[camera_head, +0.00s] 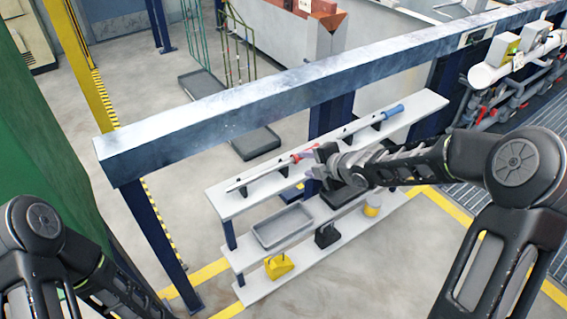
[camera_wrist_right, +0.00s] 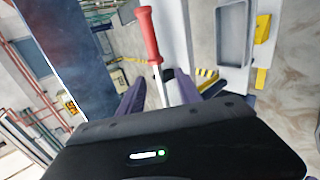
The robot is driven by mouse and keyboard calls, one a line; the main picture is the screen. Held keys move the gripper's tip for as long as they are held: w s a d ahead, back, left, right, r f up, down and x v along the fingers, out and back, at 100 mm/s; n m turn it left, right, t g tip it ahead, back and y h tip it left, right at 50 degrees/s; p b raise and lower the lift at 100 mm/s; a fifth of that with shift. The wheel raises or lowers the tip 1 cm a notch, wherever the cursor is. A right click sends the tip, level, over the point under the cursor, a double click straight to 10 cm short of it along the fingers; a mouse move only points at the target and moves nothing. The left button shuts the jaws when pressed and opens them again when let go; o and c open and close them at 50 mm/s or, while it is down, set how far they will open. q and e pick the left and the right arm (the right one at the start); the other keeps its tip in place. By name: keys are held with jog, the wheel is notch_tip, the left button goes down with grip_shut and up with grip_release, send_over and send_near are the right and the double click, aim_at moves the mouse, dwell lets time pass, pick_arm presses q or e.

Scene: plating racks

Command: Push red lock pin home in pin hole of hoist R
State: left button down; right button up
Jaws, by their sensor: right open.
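A red-handled rod (camera_head: 305,154) lies on the top shelf of the rack. In the right wrist view its red handle (camera_wrist_right: 148,34) and thin metal shaft show clearly. I cannot tell whether it is the red lock pin. My right gripper (camera_head: 316,160) is at the red handle, and its dark fingers partly hide it. In the right wrist view the gripper (camera_wrist_right: 157,92) is open, with the shaft in line with the gap between its fingers. Contact cannot be made out. I cannot make out hoist R or a pin hole. My left arm shows at lower left, but its gripper is outside the frame.
A blue-handled rod (camera_head: 390,112) lies farther right on the top shelf (camera_head: 228,205). Lower shelves hold a grey tray (camera_head: 283,226), a yellow holder (camera_head: 279,266) and a black one (camera_head: 327,236). A thick steel beam (camera_head: 250,108) runs behind the rack. Pipes with valves stand at right.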

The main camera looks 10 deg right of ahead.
aim_at(291, 160)
jog(key=x, duration=0.2)
jog(key=shift+w+a+f+b, duration=0.1)
jog(key=shift+w+a+b, duration=0.1)
jog(key=shift+b, duration=0.1)
jog(key=shift+r+x, duration=0.25)
jog(key=shift+x, duration=2.35)
jog(key=shift+w+a, duration=0.1)
jog(key=shift+c, duration=0.5)
grip_shut()
